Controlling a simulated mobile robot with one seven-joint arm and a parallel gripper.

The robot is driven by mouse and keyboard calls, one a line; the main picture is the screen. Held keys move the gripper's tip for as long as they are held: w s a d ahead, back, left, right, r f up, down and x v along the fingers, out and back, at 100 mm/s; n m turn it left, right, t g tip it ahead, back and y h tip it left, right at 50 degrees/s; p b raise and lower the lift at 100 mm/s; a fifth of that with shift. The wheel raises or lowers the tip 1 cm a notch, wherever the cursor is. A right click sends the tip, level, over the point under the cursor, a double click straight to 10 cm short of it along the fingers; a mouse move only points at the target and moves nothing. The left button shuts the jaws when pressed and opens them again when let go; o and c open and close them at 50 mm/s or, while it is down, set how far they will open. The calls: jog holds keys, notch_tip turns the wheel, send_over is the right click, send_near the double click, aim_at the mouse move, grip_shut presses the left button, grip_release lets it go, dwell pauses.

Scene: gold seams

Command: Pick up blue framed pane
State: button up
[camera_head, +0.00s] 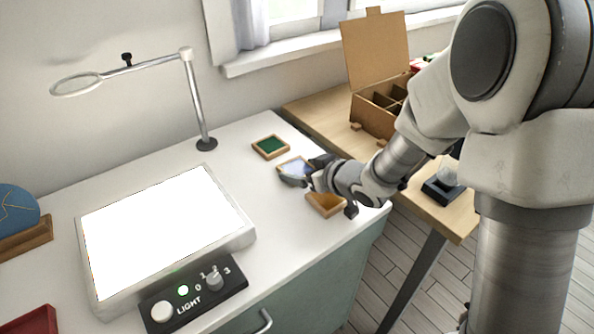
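The blue framed pane (292,165) lies on the white worktop, with a pale blue centre and a light wooden frame. My gripper (297,180) is low over its near right side and hides part of it. I cannot tell whether the fingers touch the pane, or whether they are open or shut. A green framed pane (270,147) lies just behind and to the left. An amber framed pane (325,204) lies in front and to the right, partly under my gripper.
A lit light panel (245,237) with a control box (194,292) fills the worktop's left. A magnifier stand (198,100) rises behind it. An open wooden box (376,60) and a small dark stand (440,190) are on the wooden table at right.

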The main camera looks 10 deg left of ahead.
jog(key=c, duration=0.9)
jog(key=shift+o, duration=0.2)
jog(key=shift+r, duration=0.15)
jog(key=r+p, duration=0.1)
jog(key=r, duration=0.1)
jog(key=d+r+p, duration=0.1)
jog(key=r+p, duration=0.1)
jog(key=r, duration=0.1)
jog(key=s+d+r+p, duration=0.2)
jog(key=d+r+p, duration=0.2)
jog(key=d, duration=0.6)
jog(key=shift+s+d+r+p, duration=0.2)
jog(key=shift+s+r+p, duration=0.15)
jog(key=shift+r, duration=0.5)
